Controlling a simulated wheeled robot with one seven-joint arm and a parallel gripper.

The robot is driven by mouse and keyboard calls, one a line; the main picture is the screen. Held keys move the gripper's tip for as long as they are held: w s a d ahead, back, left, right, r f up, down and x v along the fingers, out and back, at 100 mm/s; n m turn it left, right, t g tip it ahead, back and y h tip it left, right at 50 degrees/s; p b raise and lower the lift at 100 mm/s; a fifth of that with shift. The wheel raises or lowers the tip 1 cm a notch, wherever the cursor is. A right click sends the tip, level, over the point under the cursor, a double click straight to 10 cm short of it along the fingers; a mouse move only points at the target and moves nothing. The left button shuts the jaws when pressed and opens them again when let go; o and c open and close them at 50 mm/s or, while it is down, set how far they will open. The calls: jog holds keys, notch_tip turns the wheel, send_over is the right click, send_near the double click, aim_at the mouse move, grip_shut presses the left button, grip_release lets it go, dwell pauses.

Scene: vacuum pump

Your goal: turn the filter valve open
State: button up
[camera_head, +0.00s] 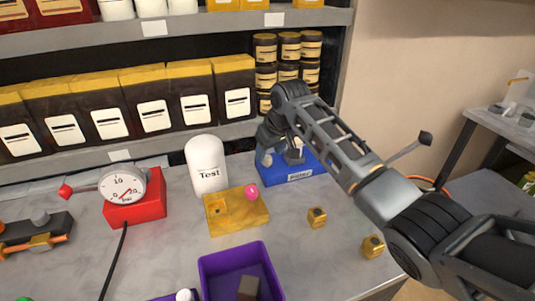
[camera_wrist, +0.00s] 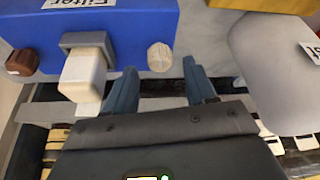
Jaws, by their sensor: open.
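The blue filter box (camera_head: 292,172) stands at the back of the bench, partly hidden by my arm. In the wrist view the box (camera_wrist: 125,25) is upside down and carries a white lever (camera_wrist: 84,68) in a grey bracket, a pale round knob (camera_wrist: 160,57) and a brown end piece (camera_wrist: 22,62). I cannot tell for certain which of these is the valve. My gripper (camera_wrist: 159,68) is open and empty. Its fingertips lie on either side of the pale knob, and the left finger is close beside the white lever. Contact cannot be told.
A white Test bottle (camera_head: 207,165) stands just left of the filter box. A yellow block (camera_head: 235,215) with a pink knob, a red gauge box (camera_head: 140,205), a purple bin (camera_head: 240,258) and two small brass cubes (camera_head: 317,217) are nearer. Shelves with packets (camera_head: 150,100) rise behind.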

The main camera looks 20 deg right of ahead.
aim_at(267, 160)
jog(key=shift+x, duration=1.4)
grip_shut()
